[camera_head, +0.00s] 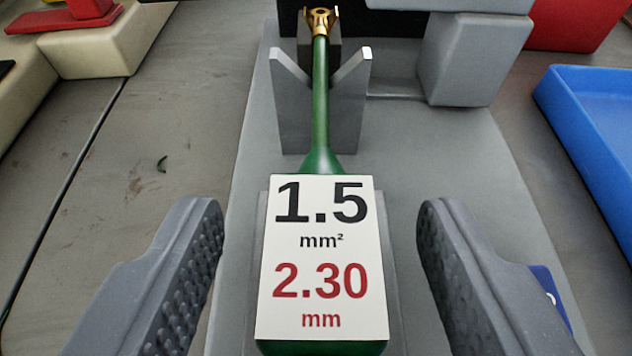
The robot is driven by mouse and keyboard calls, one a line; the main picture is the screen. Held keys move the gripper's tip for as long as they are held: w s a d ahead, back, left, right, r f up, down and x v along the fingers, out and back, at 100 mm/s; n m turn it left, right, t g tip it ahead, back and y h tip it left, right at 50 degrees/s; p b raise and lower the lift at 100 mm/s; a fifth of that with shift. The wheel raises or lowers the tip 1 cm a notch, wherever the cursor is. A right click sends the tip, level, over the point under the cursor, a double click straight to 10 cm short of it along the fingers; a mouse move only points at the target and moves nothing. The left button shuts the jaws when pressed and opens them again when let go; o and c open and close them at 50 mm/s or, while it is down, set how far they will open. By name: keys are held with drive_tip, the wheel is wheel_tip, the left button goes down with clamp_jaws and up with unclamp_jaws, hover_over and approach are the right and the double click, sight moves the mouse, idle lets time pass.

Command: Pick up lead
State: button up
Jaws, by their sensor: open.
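The lead (321,106) is green with a thin shaft and a brass-coloured terminal (322,20) at its far end. Its thicker near end carries a white label (317,257) reading "1.5 mm²" and "2.30 mm". The shaft rests in a grey V-shaped holder (346,108), and the labelled end lies over a grey block. My gripper (322,235) is open, with one textured finger to the left of the labelled end and one to the right. There is a visible gap on both sides, and neither finger touches the lead.
A grey base plate (450,180) carries the holder. A grey block (462,60) stands at the back right. A blue tray (590,130) is at the right, with a red box (578,22) behind it. Beige and red parts (95,35) stand at the upper left.

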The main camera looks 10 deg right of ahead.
drive_tip(key=shift+x, duration=0.8)
drive_tip(key=c, duration=1.1)
drive_tip(key=shift+r, duration=0.15)
